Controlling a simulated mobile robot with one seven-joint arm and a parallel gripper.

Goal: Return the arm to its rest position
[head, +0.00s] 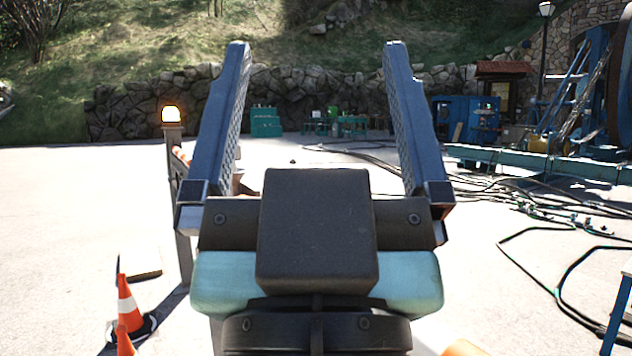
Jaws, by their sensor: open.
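My gripper (317,62) fills the middle of the head view, seen from behind. Its two long blue-grey fingers point away from me and stand wide apart. Nothing is held between them; the paved yard and the stone wall show through the gap. The dark wrist block and the teal body sit at the bottom centre. The rest of my arm is mostly out of view.
Orange-and-white cones (128,303) stand at the lower left near a post with a lit lamp (171,114). Black cables (560,262) snake over the ground at right, near a large blue reel (622,85). A stone wall (300,92) closes the back.

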